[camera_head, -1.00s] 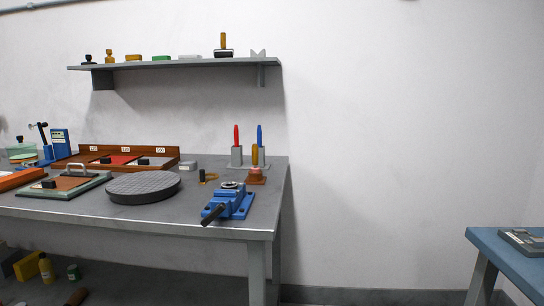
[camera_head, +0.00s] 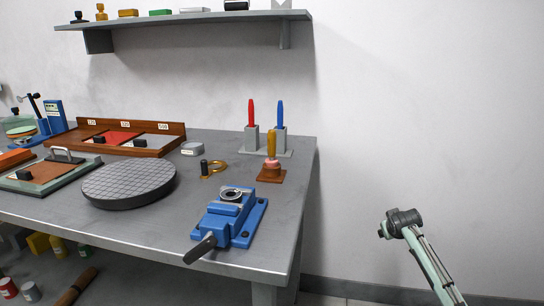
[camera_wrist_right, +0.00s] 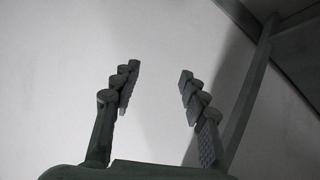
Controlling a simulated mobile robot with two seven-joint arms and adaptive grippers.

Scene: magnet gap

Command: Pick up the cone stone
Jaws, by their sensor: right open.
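A piece with a yellow upright handle and a pinkish lower part (camera_head: 271,165) stands on a small brown base (camera_head: 271,176) near the right end of the workbench in the head view. It may be the cone stone; I cannot tell for certain. My right gripper (camera_wrist_right: 155,90) shows in the right wrist view with its two fingers spread apart and nothing between them, facing a plain pale surface. A link of my right arm shows at the lower right of the head view, away from the bench. My left gripper is not in view.
The grey workbench (camera_head: 130,228) carries a blue vise (camera_head: 238,215) with a protruding dark handle, a round dark plate (camera_head: 130,182), a brass ring (camera_head: 217,167), and red (camera_head: 252,115) and blue (camera_head: 280,115) handled tools in grey holders. A wall shelf (camera_head: 190,18) hangs above. Floor right of the bench looks clear.

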